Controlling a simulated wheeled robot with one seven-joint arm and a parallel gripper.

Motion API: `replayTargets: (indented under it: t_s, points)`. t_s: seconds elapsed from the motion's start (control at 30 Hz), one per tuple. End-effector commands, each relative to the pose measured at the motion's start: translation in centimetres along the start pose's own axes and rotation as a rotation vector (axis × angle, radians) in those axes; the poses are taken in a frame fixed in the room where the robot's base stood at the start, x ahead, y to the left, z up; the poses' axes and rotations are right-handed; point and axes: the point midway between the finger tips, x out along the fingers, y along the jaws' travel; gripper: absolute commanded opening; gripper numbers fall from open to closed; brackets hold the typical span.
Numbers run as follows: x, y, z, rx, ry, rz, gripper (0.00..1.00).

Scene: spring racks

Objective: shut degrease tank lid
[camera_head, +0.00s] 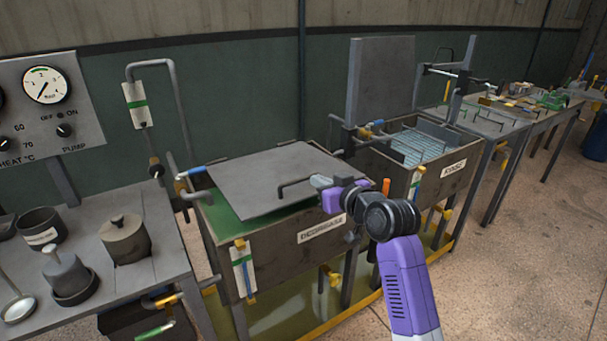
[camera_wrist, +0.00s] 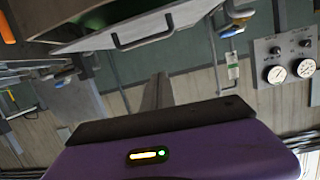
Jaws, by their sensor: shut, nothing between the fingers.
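The degrease tank (camera_head: 285,245) is a dark metal box labelled DEGREASE, with green inside. Its flat grey lid (camera_head: 255,175) lies low over the tank, slightly raised. A green strip shows at the left and along the front below it. The lid handle (camera_head: 292,186) is a dark bar near the right front edge; it also shows in the wrist view (camera_wrist: 155,34). My gripper (camera_head: 322,182) is shut and empty by the handle's right end; I cannot tell whether it touches the lid. Its closed fingers (camera_wrist: 158,88) show in the wrist view, apart from the handle in that picture.
The rinse tank (camera_head: 440,185), its lid (camera_head: 382,78) standing upright, is to the right. A bench (camera_head: 165,235) with pots and a gauge panel (camera_head: 50,110) are left. Pipes rise behind the degrease tank. Bare floor (camera_head: 500,270) is free at the right front.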

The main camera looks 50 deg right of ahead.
Motion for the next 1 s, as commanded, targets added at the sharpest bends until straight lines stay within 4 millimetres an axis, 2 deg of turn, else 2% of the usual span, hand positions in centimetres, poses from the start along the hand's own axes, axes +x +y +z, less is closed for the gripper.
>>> replayTargets:
  t_s: [0.03, 0.1, 0.17, 0.2, 0.37, 0.47, 0.93, 1.0]
  points:
    - [-0.2, 0.2, -0.6, 0.001, -0.025, -0.003, 0.00]
    - [-0.2, 0.6, 0.1, -0.005, -0.053, -0.008, 0.00]
    - [0.0, 0.9, 1.4, -0.014, -0.085, -0.017, 0.00]
    - [0.4, 1.0, 2.7, -0.028, -0.101, -0.027, 0.00]
    - [1.0, 0.7, 2.8, -0.066, -0.104, -0.040, 0.00]
    - [2.1, 0.7, 2.9, -0.066, -0.105, -0.040, 0.00]
    - [10.1, 0.4, 3.6, -0.066, -0.103, -0.039, 0.00]
    - [10.5, 0.4, 4.5, -0.064, -0.108, -0.038, 0.00]
